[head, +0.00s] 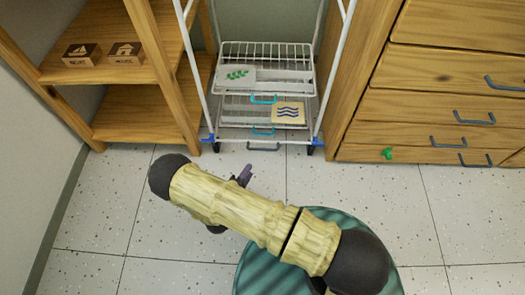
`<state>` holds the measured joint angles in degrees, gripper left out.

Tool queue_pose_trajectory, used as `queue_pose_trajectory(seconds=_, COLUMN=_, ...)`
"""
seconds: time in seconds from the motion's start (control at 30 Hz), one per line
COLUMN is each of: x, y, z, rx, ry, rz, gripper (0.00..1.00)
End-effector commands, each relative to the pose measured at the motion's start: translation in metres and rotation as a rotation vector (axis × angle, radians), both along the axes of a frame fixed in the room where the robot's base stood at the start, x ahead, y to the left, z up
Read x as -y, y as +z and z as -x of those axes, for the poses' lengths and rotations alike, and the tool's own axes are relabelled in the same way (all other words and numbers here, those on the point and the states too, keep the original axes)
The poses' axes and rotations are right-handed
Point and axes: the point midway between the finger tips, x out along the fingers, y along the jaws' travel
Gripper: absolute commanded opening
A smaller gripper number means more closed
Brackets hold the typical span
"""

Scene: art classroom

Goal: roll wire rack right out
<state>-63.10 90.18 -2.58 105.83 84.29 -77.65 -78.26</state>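The white wire rack (221,48) stands upright in the gap between a wooden shelf and a wooden drawer cabinet. It has wire baskets, two teal handles (263,99), blue corner pieces (318,140) and dark feet or wheels at the floor. A grey bar handle (263,147) shows low on its front. A card with green leaves and a card with blue waves are on its baskets. My gripper (243,175) shows only as a small dark part behind my arm, above the floor in front of the rack and apart from it. Its fingers are mostly hidden.
The open wooden shelf (135,113) stands close on the left, with two small printed boxes (82,55) on it. The drawer cabinet (404,105) stands close on the right, with a green knob or small item (387,153) low on it. The tiled floor (385,215) in front is clear.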

Motion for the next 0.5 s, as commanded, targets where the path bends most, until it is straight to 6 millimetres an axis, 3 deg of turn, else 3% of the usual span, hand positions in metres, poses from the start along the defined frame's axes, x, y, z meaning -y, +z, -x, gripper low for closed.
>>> queue_pose_trajectory(seconds=0.5, x=0.039, y=-0.022, z=-0.083, rx=0.002, ry=-0.003, rz=-0.002, gripper=0.32)
